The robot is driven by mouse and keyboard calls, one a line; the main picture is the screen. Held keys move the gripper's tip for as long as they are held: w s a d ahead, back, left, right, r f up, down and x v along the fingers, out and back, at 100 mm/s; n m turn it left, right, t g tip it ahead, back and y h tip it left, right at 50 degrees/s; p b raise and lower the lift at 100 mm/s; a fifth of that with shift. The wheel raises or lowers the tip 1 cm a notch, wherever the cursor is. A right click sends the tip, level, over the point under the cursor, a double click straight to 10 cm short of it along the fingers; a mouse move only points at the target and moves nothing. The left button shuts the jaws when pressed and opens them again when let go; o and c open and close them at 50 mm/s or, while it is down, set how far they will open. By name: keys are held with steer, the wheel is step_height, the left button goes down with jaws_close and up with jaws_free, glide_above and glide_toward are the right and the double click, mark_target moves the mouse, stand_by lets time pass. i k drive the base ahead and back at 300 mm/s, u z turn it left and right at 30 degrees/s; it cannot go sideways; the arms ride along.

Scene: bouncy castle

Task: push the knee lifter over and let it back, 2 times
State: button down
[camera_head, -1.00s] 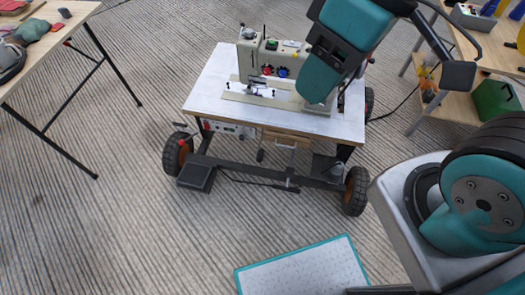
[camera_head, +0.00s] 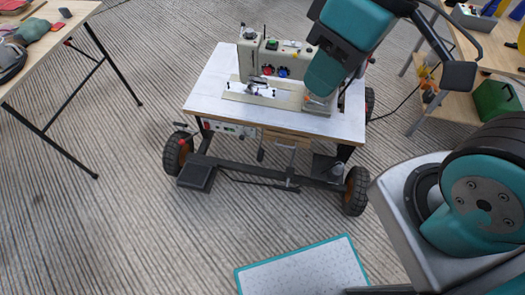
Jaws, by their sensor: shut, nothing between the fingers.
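The sewing machine (camera_head: 275,65) stands on a white-topped wheeled table (camera_head: 215,85). Below the table's front edge hangs a short dark lever (camera_head: 261,154), which looks like the knee lifter. A thin rod (camera_head: 292,160) hangs to its right, down toward the lower frame bar. My teal arm link comes in from the top and covers the machine's right end. My gripper does not show; it is hidden behind my arm or out of view, so contact with the lever cannot be told.
A black pedal (camera_head: 196,177) sits low at the left, another pedal (camera_head: 326,168) at the right. Workbenches stand left (camera_head: 75,20) and right (camera_head: 460,90).

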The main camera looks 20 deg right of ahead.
mark_target(260, 152)
steer(key=z, duration=0.9)
steer(key=k, duration=0.7)
steer(key=u, duration=1.1)
steer(key=i, duration=0.5)
steer(key=z, duration=0.05)
